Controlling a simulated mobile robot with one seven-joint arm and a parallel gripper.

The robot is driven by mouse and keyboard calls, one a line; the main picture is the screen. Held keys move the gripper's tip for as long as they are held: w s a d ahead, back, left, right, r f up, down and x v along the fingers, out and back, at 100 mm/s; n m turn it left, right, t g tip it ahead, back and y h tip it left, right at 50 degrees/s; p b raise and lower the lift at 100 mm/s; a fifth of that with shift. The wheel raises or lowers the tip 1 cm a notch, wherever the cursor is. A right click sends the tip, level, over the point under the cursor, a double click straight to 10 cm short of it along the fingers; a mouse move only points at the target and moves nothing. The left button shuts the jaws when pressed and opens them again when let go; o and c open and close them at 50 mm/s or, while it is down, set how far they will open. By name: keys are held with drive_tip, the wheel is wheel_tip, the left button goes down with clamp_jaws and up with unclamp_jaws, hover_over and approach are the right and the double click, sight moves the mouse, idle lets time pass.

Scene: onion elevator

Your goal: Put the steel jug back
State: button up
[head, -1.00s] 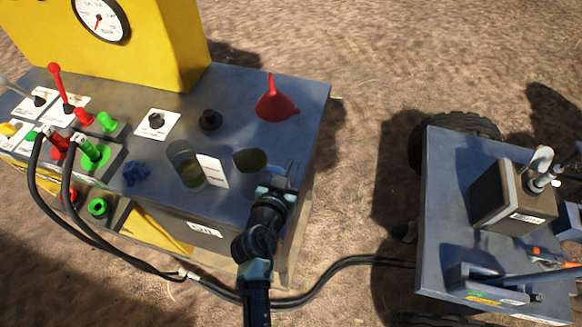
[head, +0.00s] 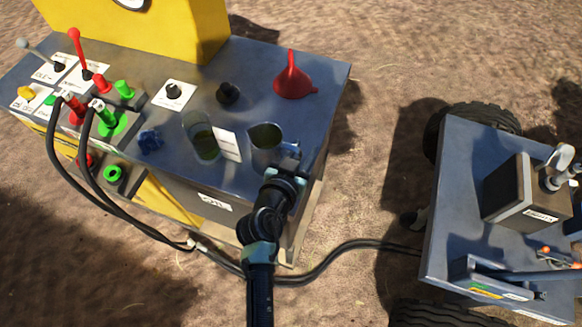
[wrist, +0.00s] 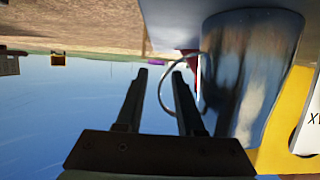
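The steel jug (head: 262,152) stands upright on the grey bench top, right of a white label card. Something greenish shows inside it. In the wrist view its shiny body (wrist: 250,75) fills the right side. Its thin curved handle (wrist: 178,62) reaches left past the right finger into the gap between the fingertips. My gripper (wrist: 166,70) is open, with a clear gap between the fingers. In the head view my gripper (head: 287,168) is at the bench's front right edge, close beside the jug's handle side. I cannot tell whether the fingers touch the handle.
Hoses (head: 120,215) run from the bench's left to the cart (head: 455,180) on the right.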

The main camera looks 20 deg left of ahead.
drive_tip(key=d+v, duration=0.1)
drive_tip(key=v, duration=0.9)
drive_tip(key=w+d+r+t, duration=0.1)
drive_tip(key=w+r+t, duration=0.15)
drive_tip(key=r, duration=0.75)
drive_tip(key=w+d+r+m+t, duration=0.15)
drive_tip(key=w+r, duration=0.25)
drive_tip(key=r, duration=0.6)
drive_tip(key=w+d+r+t, duration=0.1)
drive_tip(key=w+r+t, duration=0.15)
drive_tip(key=r, duration=0.75)
drive_tip(key=s+d+r+t, duration=0.2)
drive_tip(key=s+r, duration=0.1)
drive_tip(key=r, duration=0.6)
drive_tip(key=s+d+r+n+t, duration=0.1)
drive_tip(key=s+r, duration=0.3)
drive_tip(key=r, duration=0.6)
drive_tip(key=s+d+r+n+t, duration=0.1)
drive_tip(key=s+d+r+t, duration=0.2)
drive_tip(key=r, duration=0.6)
drive_tip(key=shift+s+r+t+y, duration=0.25)
drive_tip(key=shift+s+t+y, duration=0.15)
drive_tip(key=shift+s+t, duration=0.15)
